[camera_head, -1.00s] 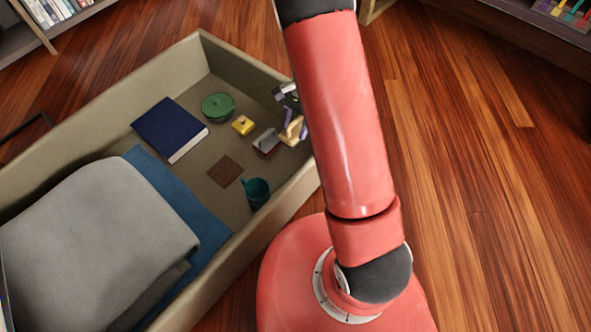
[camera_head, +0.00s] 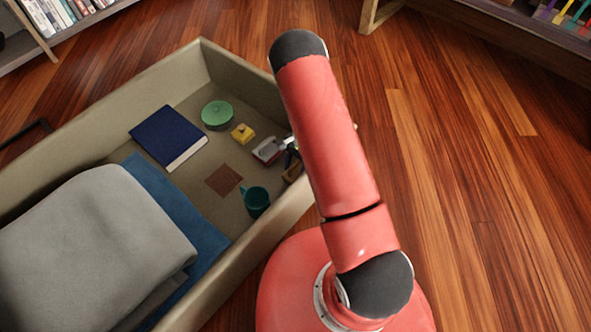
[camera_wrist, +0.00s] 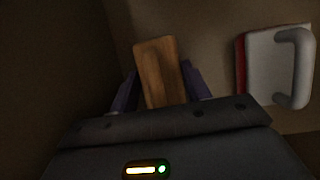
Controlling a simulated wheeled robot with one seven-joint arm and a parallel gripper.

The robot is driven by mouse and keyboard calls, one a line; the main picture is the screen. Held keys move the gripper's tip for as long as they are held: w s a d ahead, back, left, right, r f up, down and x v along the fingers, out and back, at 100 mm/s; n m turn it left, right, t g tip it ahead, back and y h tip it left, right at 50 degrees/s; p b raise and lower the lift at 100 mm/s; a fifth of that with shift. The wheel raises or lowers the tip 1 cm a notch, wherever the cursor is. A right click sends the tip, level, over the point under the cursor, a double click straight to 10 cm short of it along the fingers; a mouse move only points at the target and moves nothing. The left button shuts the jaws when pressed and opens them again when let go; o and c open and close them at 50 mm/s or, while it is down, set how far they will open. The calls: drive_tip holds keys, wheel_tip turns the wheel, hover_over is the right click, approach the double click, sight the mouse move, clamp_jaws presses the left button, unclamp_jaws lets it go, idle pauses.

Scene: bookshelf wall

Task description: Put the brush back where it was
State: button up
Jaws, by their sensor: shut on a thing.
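The brush (camera_wrist: 158,70) shows as a wooden-brown block in the wrist view, and my gripper (camera_wrist: 160,88) is shut on it with one purple finger on each side. In the head view a small brown part of the brush (camera_head: 293,172) shows beside my arm, low inside the beige box near its right wall. My gripper (camera_head: 291,152) is mostly hidden there by my red arm. I cannot tell whether the brush touches the box floor. A flat brown square (camera_head: 224,180) lies on the box floor to the left.
The beige box (camera_head: 262,84) also holds a red and white thing with a handle (camera_wrist: 277,68), close right of the brush in the wrist view.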

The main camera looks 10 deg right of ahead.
drive_tip(key=shift+f, duration=0.7)
drive_tip(key=shift+f, duration=0.15)
drive_tip(key=o, duration=0.9)
